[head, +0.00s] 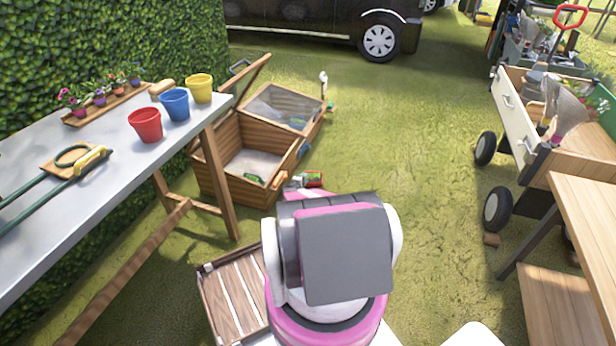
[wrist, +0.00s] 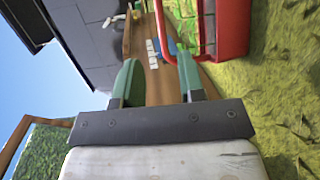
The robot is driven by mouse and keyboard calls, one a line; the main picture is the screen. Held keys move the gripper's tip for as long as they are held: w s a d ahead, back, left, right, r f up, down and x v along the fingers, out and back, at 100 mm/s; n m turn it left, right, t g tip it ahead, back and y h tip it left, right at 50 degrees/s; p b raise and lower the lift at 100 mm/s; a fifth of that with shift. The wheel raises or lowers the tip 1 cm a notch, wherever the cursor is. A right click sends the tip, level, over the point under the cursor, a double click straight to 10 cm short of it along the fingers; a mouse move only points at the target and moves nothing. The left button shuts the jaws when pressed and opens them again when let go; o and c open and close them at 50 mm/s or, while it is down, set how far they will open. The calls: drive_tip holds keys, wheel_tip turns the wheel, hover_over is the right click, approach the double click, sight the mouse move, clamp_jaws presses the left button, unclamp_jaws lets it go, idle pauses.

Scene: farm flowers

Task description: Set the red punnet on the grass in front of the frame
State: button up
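My gripper (wrist: 160,72) has two green fingers spread apart. The handle shows in the gap between them; I see no finger closed on it.
A table (head: 110,150) with red, blue and yellow pots stands left. A slatted crate (head: 235,295) lies beside my arm. A wheeled cart (head: 540,150) and a wooden bench (head: 585,215) stand right. The grass (head: 420,160) between is open.

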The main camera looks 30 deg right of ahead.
drive_tip(key=s+a+r+m+g+y, duration=0.1)
drive_tip(key=s+a+r+m+g, duration=0.1)
drive_tip(key=s+a+r, duration=0.45)
drive_tip(key=s+a+r+m+g, duration=0.2)
drive_tip(key=s+a+r+m, duration=0.15)
drive_tip(key=r, duration=0.65)
drive_tip(key=s+a+r+m+g+y, duration=0.1)
drive_tip(key=s+a+r+g, duration=0.1)
drive_tip(key=s+a+r, duration=0.5)
drive_tip(key=s+a+r+g+y, duration=0.1)
drive_tip(key=s+a+r+y, duration=0.4)
drive_tip(key=s+a+r, duration=0.4)
drive_tip(key=s+a+r+m+g+y, duration=0.1)
drive_tip(key=s+a+r+y, duration=0.5)
drive_tip(key=a, duration=1.2)
drive_tip(key=s+r, duration=0.3)
drive_tip(key=r, duration=0.3)
drive_tip(key=shift+s+a+y, duration=0.2)
drive_tip(key=shift+s+y, duration=0.1)
drive_tip(key=shift+f, duration=0.1)
